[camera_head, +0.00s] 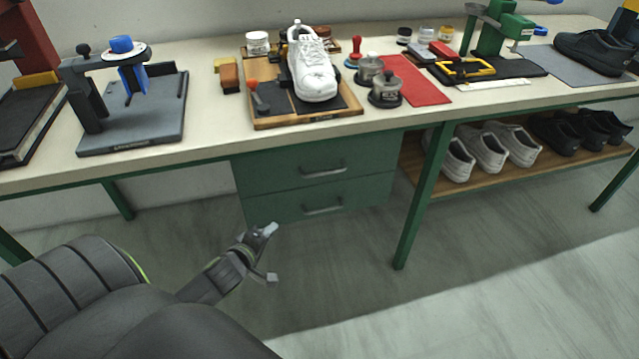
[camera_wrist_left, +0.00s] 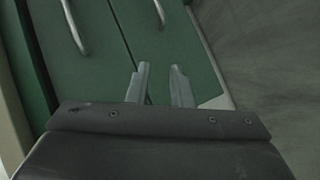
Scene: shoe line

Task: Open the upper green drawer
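The upper green drawer (camera_head: 284,169) is closed under the bench and has a grey bar handle (camera_head: 323,171). Its handle also shows in the left wrist view (camera_wrist_left: 75,28), at the upper left. The lower green drawer (camera_head: 270,207) is closed beneath it, with its own bar handle (camera_head: 323,208), which shows at the top of the wrist view (camera_wrist_left: 160,13). My left gripper (camera_head: 271,253) is open and empty, in front of and below the drawers' left part, apart from both handles. Its two fingers (camera_wrist_left: 160,88) show a gap with drawer front behind. My right gripper is out of view.
The bench top (camera_head: 205,143) overhangs the drawers. A green bench leg (camera_head: 424,200) stands right of them, beside a low shelf (camera_head: 413,160) of shoes. A white shoe (camera_head: 312,68) stands on a wooden tray (camera_head: 330,119) above. The floor in front is clear.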

